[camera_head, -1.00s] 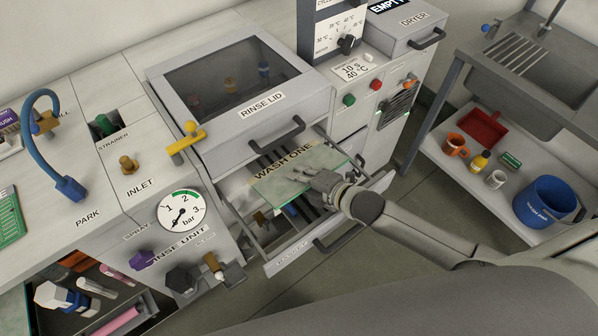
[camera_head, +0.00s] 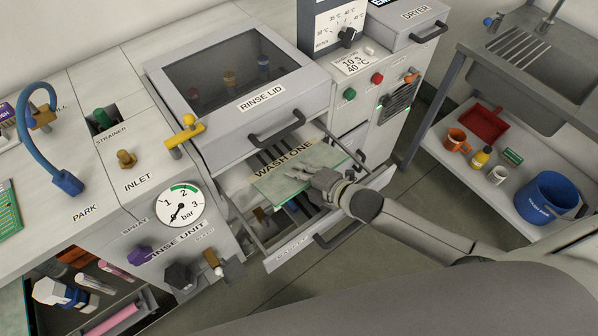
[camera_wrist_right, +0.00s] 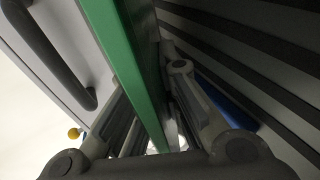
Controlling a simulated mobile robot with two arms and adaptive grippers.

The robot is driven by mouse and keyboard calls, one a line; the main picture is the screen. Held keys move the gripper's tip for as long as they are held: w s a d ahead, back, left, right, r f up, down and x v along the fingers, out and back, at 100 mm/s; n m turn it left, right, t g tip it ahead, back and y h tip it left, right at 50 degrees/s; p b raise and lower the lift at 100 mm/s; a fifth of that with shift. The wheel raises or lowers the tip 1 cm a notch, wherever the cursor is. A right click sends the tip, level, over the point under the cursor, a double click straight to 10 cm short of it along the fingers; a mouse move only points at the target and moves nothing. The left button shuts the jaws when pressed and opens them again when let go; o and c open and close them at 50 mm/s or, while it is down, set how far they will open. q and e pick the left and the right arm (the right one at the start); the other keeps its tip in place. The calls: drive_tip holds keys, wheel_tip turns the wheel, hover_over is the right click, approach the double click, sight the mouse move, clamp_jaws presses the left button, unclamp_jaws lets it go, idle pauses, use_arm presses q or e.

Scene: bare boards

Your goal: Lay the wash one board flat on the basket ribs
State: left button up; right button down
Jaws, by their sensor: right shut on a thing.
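In the right wrist view the board shows as a green edge (camera_wrist_right: 130,60) between the fingers. The dark basket ribs (camera_head: 310,212) show beside and below the board. Whether the board touches them I cannot tell. My left gripper is not in view.
The closed rinse lid (camera_head: 240,80) stands behind the drawer, its handle (camera_head: 277,131) close over the board's far edge. The open drawer's front (camera_head: 320,240) is below my right wrist. A yellow tap (camera_head: 185,132) is to the left. A sink bench (camera_head: 540,85) stands at right.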

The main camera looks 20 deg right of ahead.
drive_tip(key=shift+f, duration=0.35)
drive_tip(key=c, duration=1.5)
unclamp_jaws()
drive_tip(key=shift+c, duration=0.2)
drive_tip(key=o, duration=1.5)
drive_tip(key=shift+o, duration=0.2)
drive_tip(key=shift+s, duration=0.15)
drive_tip(key=shift+s+d, duration=0.25)
drive_tip(key=shift+s, duration=0.05)
drive_tip(key=shift+s+d, duration=0.15)
drive_tip(key=shift+s, duration=0.2)
